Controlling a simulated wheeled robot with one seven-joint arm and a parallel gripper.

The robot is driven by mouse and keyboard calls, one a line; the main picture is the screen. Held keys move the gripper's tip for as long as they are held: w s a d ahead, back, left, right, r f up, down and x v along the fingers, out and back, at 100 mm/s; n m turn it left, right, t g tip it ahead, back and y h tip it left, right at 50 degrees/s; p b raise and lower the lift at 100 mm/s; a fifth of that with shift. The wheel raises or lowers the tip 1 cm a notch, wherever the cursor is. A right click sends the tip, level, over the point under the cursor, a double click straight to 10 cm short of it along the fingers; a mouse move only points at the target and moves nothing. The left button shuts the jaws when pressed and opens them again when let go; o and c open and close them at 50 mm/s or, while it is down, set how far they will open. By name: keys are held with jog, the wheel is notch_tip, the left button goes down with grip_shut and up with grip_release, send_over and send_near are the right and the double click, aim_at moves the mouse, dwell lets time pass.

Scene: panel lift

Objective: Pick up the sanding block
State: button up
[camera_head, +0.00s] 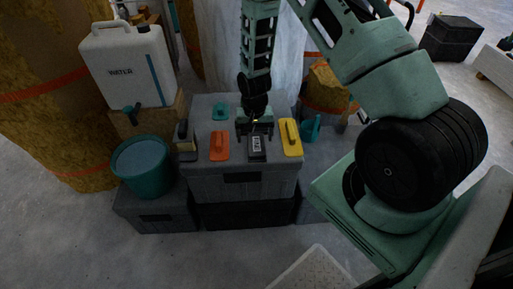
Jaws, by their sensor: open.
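Several small tools lie on top of a grey case (243,190). A dark block with a white printed label (257,148) lies near the front middle; I cannot tell for certain whether it is the sanding block. An orange tool with a raised handle (219,146) lies left of it, and a yellow one (290,137) right of it. My gripper (255,128) points down with its fingers apart, just above and behind the labelled block. It looks empty; whether it touches the block is unclear. Its fingers and wrist hide part of the case top.
A teal tool (220,111) lies farther back on the case. A dark and beige tool (185,138) is at its left edge. A teal bucket (142,166) and white water container (128,65) stand left. A pale column (215,45) rises behind.

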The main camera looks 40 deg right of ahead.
aim_at(256, 144)
jog(key=f, duration=0.4)
jog(key=shift+s+d+f, duration=0.2)
jog(key=shift+f, duration=0.2)
jog(key=c, duration=1.2)
jog(key=shift+c, duration=0.2)
notch_tip(256, 144, up, 10)
jog(key=shift+r, duration=0.1)
